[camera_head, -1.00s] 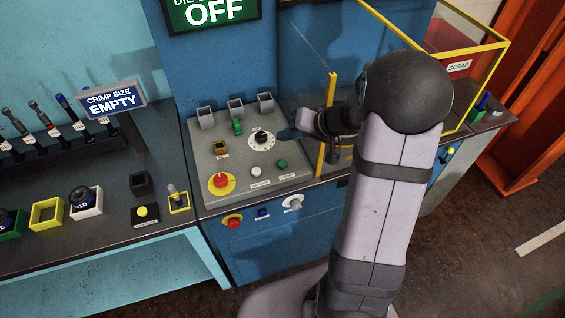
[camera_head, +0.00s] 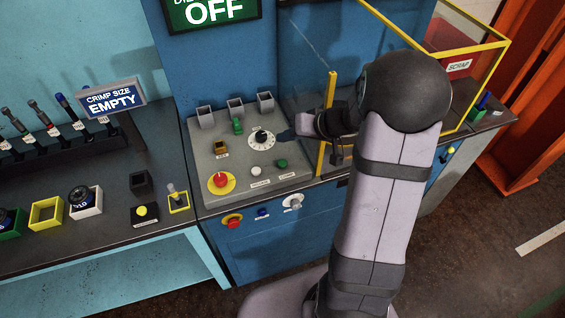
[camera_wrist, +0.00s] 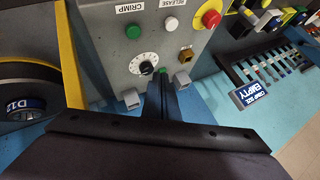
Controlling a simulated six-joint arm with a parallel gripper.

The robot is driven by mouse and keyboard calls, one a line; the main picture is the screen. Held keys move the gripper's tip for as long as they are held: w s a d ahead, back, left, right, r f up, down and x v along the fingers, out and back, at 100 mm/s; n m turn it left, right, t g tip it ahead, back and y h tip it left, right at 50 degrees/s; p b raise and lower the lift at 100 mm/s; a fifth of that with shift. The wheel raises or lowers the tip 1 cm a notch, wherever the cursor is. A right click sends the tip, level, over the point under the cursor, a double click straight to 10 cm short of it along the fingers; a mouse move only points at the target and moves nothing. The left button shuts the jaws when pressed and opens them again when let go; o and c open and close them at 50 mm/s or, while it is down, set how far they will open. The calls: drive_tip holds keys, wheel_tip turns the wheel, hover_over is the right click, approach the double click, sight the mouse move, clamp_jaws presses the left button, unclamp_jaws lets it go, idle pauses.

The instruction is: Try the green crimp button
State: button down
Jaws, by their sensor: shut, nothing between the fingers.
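The green crimp button (camera_head: 281,163) is at the lower right of the grey sloped control panel (camera_head: 205,162). In the wrist view the green button (camera_wrist: 134,31) is beside its CRIMP label (camera_wrist: 128,8), unobstructed. My gripper (camera_head: 284,134) is shut and empty, to the right of the dial (camera_head: 261,139) and apart from the green button. In the wrist view its dark fingers (camera_wrist: 160,82) point towards the panel, near the dial (camera_wrist: 144,66). Whether they touch anything cannot be told.
A white release button (camera_head: 256,171) sits left of the green one, and a red emergency knob (camera_head: 221,181) further left. A yellow post (camera_head: 327,120) stands close beside my gripper. Signs read OFF (camera_head: 213,12) and EMPTY (camera_head: 112,97).

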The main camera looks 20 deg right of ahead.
drive_tip(key=b, duration=0.3)
hover_over(286, 165)
wheel_tip(286, 165, down, 6)
drive_tip(key=shift+f, duration=0.2)
drive_tip(key=shift+f+b, duration=0.85)
drive_tip(key=shift+b, duration=0.35)
drive_tip(key=shift+f+b, duration=0.95)
drive_tip(key=shift+b, duration=0.7)
idle(1.8)
drive_tip(key=shift+r, duration=0.2)
drive_tip(key=shift+r+p, duration=0.3)
drive_tip(key=shift+r, duration=0.4)
drive_tip(key=shift+r, duration=0.1)
drive_tip(key=shift+r+p, duration=1.25)
drive_tip(key=shift+r, duration=1.2)
